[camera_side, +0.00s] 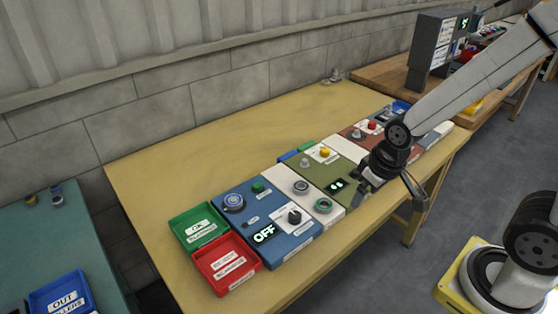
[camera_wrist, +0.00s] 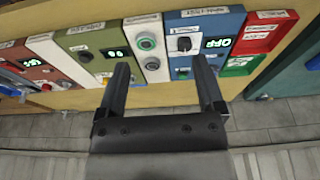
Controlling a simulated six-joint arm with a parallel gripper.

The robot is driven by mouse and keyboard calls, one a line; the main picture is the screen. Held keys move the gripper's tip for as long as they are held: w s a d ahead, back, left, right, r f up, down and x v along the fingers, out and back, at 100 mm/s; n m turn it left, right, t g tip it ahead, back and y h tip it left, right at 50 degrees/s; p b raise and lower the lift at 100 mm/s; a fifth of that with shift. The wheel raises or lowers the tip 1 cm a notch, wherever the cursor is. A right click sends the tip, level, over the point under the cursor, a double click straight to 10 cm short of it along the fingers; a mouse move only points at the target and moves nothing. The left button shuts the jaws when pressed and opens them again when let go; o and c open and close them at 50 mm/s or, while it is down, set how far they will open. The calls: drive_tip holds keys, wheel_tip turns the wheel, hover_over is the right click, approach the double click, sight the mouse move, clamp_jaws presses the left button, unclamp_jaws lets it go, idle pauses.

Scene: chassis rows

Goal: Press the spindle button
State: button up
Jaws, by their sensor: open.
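Several chassis units stand in a row on the tan bench, and their small labels are unreadable, so I cannot tell which button is the spindle button. A white unit has a green-ringed button (camera_side: 323,205) and a grey round control (camera_side: 301,187); both show in the wrist view, the green one (camera_wrist: 147,42) and the grey one (camera_wrist: 152,64). The olive unit has a yellow button (camera_side: 325,152). The blue unit has a small green button (camera_side: 258,188). My gripper (camera_side: 389,193) is open and empty near the olive unit's front; its fingers (camera_wrist: 158,66) spread across the wrist view.
The blue unit (camera_side: 228,217) has a black knob (camera_side: 294,216) and an OFF display. Green (camera_side: 181,232) and red (camera_side: 219,290) trays stand at its left. A red-brown unit (camera_side: 351,134) is partly behind my arm.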

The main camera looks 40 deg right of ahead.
drive_tip(key=c, duration=0.6)
drive_tip(key=shift+w+r, duration=0.1)
drive_tip(key=shift+w, duration=0.4)
clamp_jaws()
drive_tip(key=w+a+f, duration=0.1)
drive_tip(key=w+a, duration=0.1)
drive_tip(key=w, duration=1.2)
drive_tip(key=w+a+f, duration=0.1)
drive_tip(key=w+a, duration=0.1)
drive_tip(key=w, duration=1.2)
drive_tip(key=shift+a+t, duration=0.4)
drive_tip(key=shift+w, duration=0.1)
